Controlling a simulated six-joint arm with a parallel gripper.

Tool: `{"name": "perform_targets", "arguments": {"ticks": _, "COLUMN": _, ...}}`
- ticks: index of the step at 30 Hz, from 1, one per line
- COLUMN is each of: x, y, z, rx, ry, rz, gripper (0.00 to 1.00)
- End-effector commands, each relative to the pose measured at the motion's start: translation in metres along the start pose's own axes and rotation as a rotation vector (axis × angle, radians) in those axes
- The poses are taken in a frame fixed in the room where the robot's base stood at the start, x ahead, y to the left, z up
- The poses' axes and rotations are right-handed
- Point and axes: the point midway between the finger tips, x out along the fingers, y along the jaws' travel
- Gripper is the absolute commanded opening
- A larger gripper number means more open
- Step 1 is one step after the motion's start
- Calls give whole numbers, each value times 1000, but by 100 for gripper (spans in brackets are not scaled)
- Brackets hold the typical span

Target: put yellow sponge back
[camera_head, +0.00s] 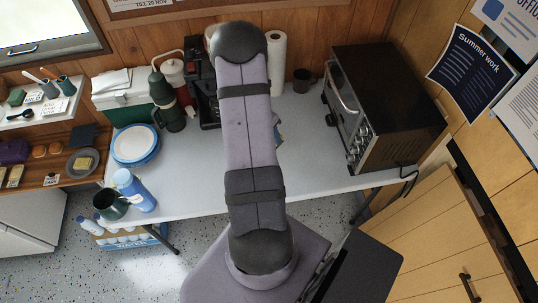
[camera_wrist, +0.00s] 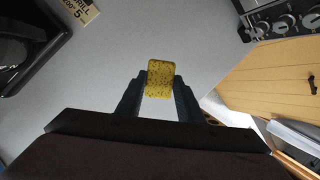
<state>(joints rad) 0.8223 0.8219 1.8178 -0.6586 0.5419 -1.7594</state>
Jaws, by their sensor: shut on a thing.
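The yellow sponge (camera_wrist: 160,78) is a small speckled block. In the wrist view it sits between the two fingertips of my gripper (camera_wrist: 159,90), which is shut on it. The white tabletop (camera_wrist: 190,35) shows behind and around the sponge; how far above it the sponge is held, I cannot tell. In the head view my arm covers the gripper and the sponge, so neither shows there.
A black oven (camera_head: 385,100) stands at the table's right, a paper towel roll (camera_head: 277,62) and dark mug (camera_head: 303,81) at the back. Stacked plates (camera_head: 135,145), a green flask (camera_head: 168,105) and a blue bottle (camera_head: 134,188) are at left. The table's right-centre (camera_head: 305,140) is clear.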

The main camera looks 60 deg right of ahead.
Motion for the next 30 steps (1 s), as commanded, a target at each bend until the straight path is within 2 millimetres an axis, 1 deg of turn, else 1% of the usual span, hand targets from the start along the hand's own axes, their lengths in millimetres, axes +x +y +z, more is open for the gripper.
{"name": "perform_targets", "arguments": {"ticks": 1, "x": -2, "y": 9, "z": 4, "rx": -14, "ry": -5, "rz": 44, "gripper": 16}}
{"name": "perform_targets", "arguments": {"ticks": 3, "x": -3, "y": 15, "z": 6, "rx": -30, "ry": -8, "rz": 92, "gripper": 16}}
{"name": "perform_targets", "arguments": {"ticks": 9, "x": -3, "y": 16, "z": 6, "rx": -35, "ry": -9, "rz": 171, "gripper": 16}}
{"name": "perform_targets", "arguments": {"ticks": 17, "x": -2, "y": 16, "z": 5, "rx": -30, "ry": -7, "rz": 196, "gripper": 16}}
{"name": "perform_targets", "arguments": {"ticks": 20, "x": 7, "y": 17, "z": 2, "rx": -32, "ry": -5, "rz": 193, "gripper": 16}}
{"name": "perform_targets", "arguments": {"ticks": 27, "x": 43, "y": 24, "z": -8, "rx": -32, "ry": -5, "rz": 194, "gripper": 16}}
{"name": "perform_targets", "arguments": {"ticks": 30, "x": 52, "y": 26, "z": -10, "rx": -33, "ry": -7, "rz": 194, "gripper": 16}}
